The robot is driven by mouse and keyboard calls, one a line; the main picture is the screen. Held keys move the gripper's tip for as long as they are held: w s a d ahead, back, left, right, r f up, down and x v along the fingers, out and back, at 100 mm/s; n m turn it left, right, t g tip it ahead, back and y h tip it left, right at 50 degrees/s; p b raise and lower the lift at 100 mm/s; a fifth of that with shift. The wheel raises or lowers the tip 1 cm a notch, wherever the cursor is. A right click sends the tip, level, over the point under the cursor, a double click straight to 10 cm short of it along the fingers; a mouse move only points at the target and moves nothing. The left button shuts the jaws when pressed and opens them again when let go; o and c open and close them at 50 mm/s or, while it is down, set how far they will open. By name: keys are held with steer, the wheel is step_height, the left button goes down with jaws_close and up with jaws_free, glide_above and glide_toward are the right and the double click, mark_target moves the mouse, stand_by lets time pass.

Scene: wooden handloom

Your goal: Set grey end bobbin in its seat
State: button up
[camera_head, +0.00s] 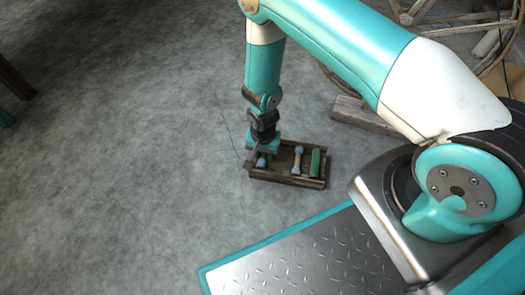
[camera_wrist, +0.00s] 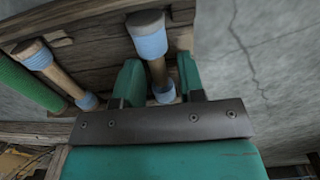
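A bobbin with light blue collars and a greyish end (camera_wrist: 146,20) lies at one end of a wooden tray, its bare shaft running between my fingers in the wrist view. My gripper (camera_wrist: 159,78) is open around it, with a gap visible at the right finger. In the head view my gripper (camera_head: 262,152) points down at the tray's left end, and the bobbin (camera_head: 261,162) shows just below it. The lower collar is partly hidden by the gripper. I cannot tell any seat apart from the tray's slots.
The wooden tray (camera_head: 287,181) stands on grey concrete floor. It also holds a second blue-collared bobbin (camera_head: 297,159) and a green bobbin (camera_head: 315,163). A wooden beam (camera_head: 365,115) lies behind it, and a spoked wheel stands at the upper right.

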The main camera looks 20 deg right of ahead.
steer(key=shift+o, duration=0.8)
steer(key=shift+r, duration=0.1)
step_height(320, 180, up, 17)
steer(key=p, duration=1)
steer(key=shift+r, duration=0.1)
